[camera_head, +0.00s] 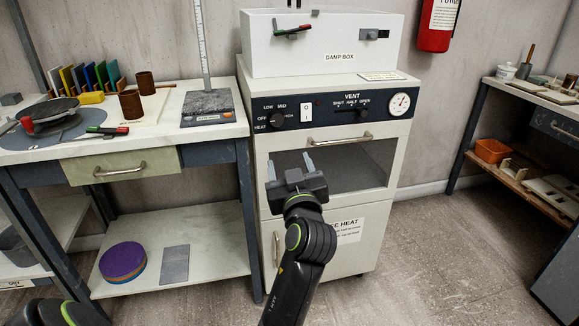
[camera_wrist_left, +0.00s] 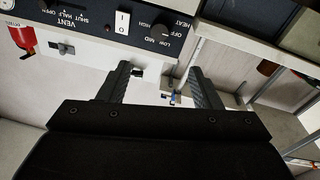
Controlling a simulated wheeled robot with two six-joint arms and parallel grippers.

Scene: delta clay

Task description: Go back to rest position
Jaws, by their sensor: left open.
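My left gripper (camera_head: 290,165) is open and empty in the head view, in front of the glass door of the white kiln-like cabinet (camera_head: 262,190). Its two fingers point up toward the door handle, apart from each other. In the left wrist view the open fingers (camera_wrist_left: 160,70) have nothing between them that they hold. The cabinet's control panel (camera_wrist_left: 100,22) shows upside down beyond them. My right gripper is not in view.
A worktable (camera_head: 60,148) with tools, brown cups and a scale stands at left. The damp box (camera_head: 290,52) sits on the cabinet. A shelf with an orange bin (camera_head: 492,150) is at right. The floor (camera_head: 440,250) right of the cabinet is clear.

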